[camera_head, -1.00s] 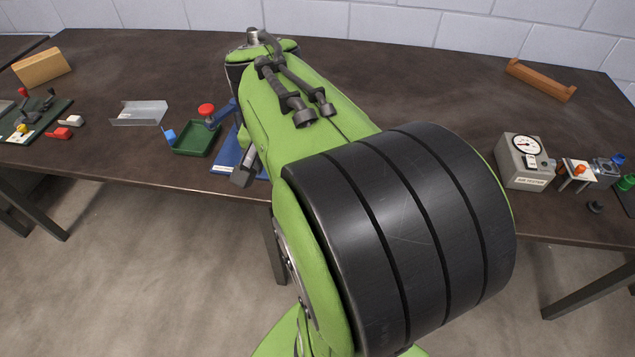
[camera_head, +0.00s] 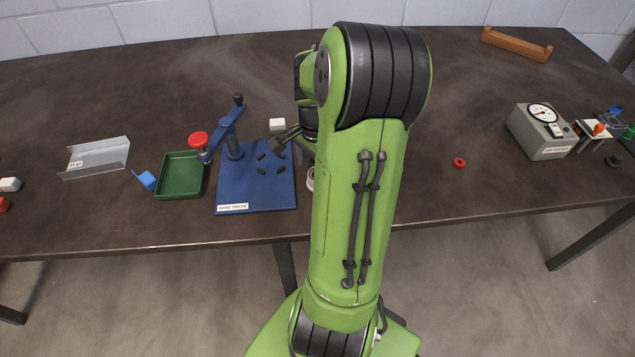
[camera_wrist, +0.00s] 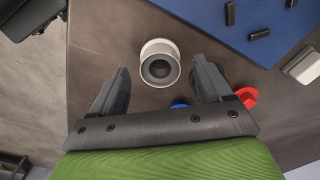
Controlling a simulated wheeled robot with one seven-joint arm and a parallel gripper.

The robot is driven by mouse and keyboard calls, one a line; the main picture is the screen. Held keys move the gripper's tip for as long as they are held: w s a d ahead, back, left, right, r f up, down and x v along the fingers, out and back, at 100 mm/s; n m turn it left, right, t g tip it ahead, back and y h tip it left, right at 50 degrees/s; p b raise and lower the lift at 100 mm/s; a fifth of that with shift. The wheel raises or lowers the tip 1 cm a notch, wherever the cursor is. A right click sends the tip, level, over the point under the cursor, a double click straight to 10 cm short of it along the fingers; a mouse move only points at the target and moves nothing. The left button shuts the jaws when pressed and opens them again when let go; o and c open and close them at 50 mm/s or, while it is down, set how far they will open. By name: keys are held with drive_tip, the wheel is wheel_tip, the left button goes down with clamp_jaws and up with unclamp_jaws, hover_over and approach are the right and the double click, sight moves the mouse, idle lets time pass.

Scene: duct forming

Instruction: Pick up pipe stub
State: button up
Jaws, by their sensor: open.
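A short, pale hollow cylinder, apparently the pipe stub (camera_wrist: 160,63), stands on the table in the wrist view, its dark opening facing the camera. In the head view only a pale sliver of it (camera_head: 311,179) shows, beside the blue board and mostly hidden by my arm. My gripper (camera_wrist: 162,84) is open and empty. In the wrist view its two fingers point toward the stub, which appears just beyond the gap between the tips. The height between them is hard to tell.
The blue hand-press board (camera_head: 230,190) stands left of the stub, with a green tray (camera_head: 180,177) beyond. A white block (camera_head: 277,124) lies behind. A red ring (camera_head: 459,162) lies right of my arm. The grey tester (camera_head: 539,132) stands far right. The table's front edge is near the stub.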

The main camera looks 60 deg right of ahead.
wheel_tip(320, 180, down, 3)
drive_tip(key=shift+d+f+b, duration=0.1)
drive_tip(key=shift+b, duration=0.2)
drive_tip(key=shift+c, duration=0.3)
drive_tip(key=c, duration=1.1)
drive_tip(key=shift+r, duration=0.25)
